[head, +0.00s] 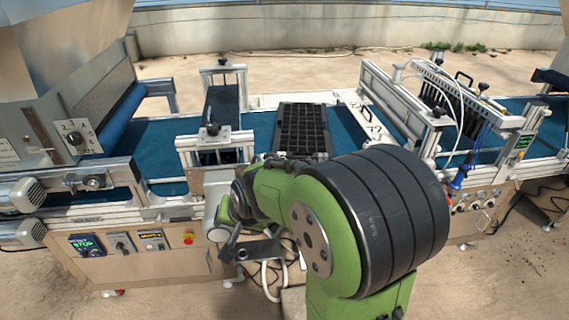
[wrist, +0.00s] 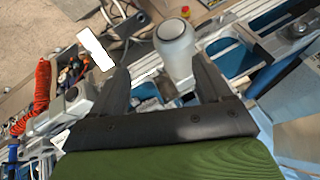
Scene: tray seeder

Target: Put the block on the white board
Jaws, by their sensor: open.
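My gripper (wrist: 162,66) is open in the wrist view, with its two dark fingers spread apart and no object held between them. In the head view my green and dark grey arm hides most of the gripper area. A flat, bright white piece (wrist: 97,48) shows beyond the left finger in the wrist view; I cannot tell whether it is the white board. I cannot make out the block in either view.
A blue conveyor belt (head: 255,124) carries a black cell tray (head: 302,132). A white cylindrical machine part (wrist: 174,42) stands close beyond the right finger. A coiled red hose (wrist: 42,88) hangs at left. Metal rails and brackets crowd the conveyor; concrete ground (head: 300,72) lies behind.

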